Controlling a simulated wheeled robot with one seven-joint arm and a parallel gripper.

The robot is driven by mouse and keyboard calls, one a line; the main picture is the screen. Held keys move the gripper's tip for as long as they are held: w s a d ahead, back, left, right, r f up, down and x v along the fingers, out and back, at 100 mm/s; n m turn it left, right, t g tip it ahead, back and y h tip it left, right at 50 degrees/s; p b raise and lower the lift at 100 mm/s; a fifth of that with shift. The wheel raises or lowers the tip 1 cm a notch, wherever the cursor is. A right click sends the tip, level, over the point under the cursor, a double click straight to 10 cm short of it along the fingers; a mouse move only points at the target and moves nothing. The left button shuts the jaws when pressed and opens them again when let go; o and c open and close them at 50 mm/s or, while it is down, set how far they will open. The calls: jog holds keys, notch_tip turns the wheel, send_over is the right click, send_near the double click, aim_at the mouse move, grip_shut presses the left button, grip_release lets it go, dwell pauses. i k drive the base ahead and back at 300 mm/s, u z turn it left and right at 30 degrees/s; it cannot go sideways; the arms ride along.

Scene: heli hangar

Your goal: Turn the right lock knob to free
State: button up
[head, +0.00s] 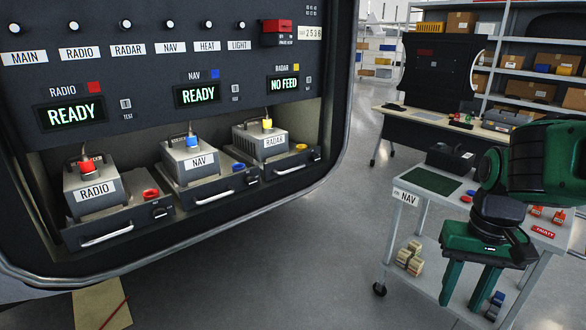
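Three labelled units sit on pull-out trays in the bay: RADIO (95,189), NAV (198,160) and RADAR (262,140). Small dark knobs also show on the tray fronts, the rightmost one (316,156) at the RADAR tray. The view does not show which kind is the lock knob, and its setting is too small to read. My gripper (463,301) hangs at the right, far from the trays, fingers apart and empty, in front of the cart.
The panel above shows READY for RADIO (76,115) and NAV (198,94), and NO FEED for RADAR (283,85). A cart (405,197) with a NAV label, a desk (420,122) and shelves stand at right. Open floor (300,250) lies between bay and cart.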

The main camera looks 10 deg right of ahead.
aim_at(316, 159)
jog(key=z, duration=1.85)
jog(key=k, duration=0.8)
jog(key=u, duration=0.95)
jog(key=i, duration=1)
